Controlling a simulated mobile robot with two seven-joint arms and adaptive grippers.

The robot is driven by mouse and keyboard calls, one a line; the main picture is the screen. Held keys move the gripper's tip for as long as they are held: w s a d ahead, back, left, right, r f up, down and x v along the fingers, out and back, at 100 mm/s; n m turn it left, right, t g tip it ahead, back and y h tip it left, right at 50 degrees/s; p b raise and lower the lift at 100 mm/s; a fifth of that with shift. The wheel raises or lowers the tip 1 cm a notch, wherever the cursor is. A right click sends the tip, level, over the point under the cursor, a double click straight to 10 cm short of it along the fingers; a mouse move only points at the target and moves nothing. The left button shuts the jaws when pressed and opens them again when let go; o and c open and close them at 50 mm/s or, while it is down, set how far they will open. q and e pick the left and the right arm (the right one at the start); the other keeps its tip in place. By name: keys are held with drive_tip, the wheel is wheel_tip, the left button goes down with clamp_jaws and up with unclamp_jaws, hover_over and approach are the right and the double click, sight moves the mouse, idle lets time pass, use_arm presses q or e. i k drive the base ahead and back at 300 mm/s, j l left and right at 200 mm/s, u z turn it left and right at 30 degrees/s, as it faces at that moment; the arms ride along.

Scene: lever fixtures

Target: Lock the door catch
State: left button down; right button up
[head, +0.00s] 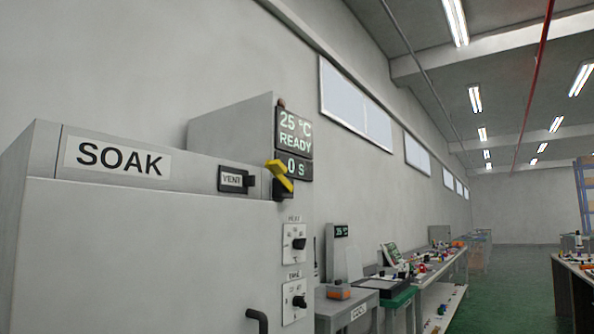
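A grey oven-like cabinet labelled SOAK (118,158) fills the left of the head view. Its large grey door (130,255) looks closed against the frame. A yellow lever (279,173) on a black mount (283,190) sits at the door's upper right corner and looks like the door catch. The lever is tilted, its upper end to the left; I cannot tell whether it is locked. A dark door handle (258,320) shows at the bottom edge, partly cut off. Neither of my grippers is in view.
A VENT slider (236,180) is left of the lever. A display (294,133) reads 25 °C, READY, 0 S. Two black knobs (298,243) are on the side panel. Benches with small items (430,265) stand further back; the green floor (518,290) between them is clear.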

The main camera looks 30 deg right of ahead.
sight(276, 167)
drive_tip(key=l+u, duration=0.15)
drive_tip(key=l, duration=2.15)
drive_tip(key=k, duration=0.1)
